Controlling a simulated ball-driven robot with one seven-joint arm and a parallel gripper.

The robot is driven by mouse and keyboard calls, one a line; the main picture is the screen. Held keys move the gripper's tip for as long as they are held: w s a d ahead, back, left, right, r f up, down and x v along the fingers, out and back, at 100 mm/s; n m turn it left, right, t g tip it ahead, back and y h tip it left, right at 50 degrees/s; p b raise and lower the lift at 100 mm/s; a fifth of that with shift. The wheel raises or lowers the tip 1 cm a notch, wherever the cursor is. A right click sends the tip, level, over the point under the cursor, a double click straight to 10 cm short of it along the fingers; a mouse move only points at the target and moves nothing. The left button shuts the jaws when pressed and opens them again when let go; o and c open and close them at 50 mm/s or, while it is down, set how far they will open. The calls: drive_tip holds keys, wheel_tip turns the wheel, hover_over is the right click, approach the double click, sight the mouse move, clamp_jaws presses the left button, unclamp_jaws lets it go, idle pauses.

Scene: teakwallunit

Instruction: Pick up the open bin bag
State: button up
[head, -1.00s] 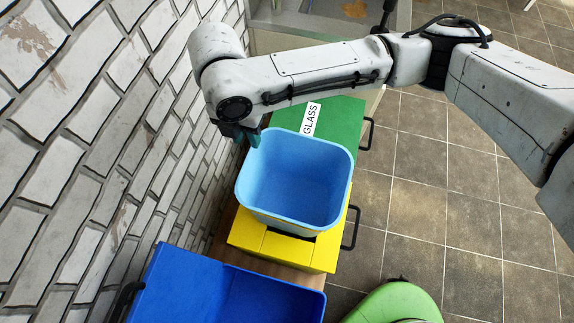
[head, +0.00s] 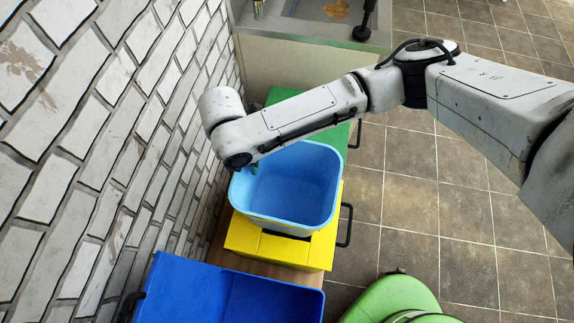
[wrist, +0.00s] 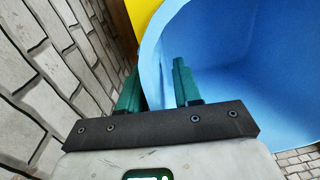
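A light blue, open-topped container (head: 290,185) stands on a yellow box in the head view. It is the open bag-like thing here; no separate bag shows in it, and it looks empty. My gripper (wrist: 157,68) is at its far left rim. In the wrist view the two green fingers are apart. The left finger is outside the blue wall (wrist: 150,50) and the right finger is over the inside. Whether either finger touches the wall I cannot tell. In the head view my wrist hides most of the fingers.
A yellow box (head: 270,246) is under the container. A green box (head: 335,135) is behind it and a dark blue open bin (head: 225,290) in front. A white brick wall (head: 90,150) runs close on the left. Tiled floor (head: 440,220) on the right is open.

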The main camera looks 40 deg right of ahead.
clamp_jaws()
drive_tip(key=shift+r, duration=0.15)
idle(0.6)
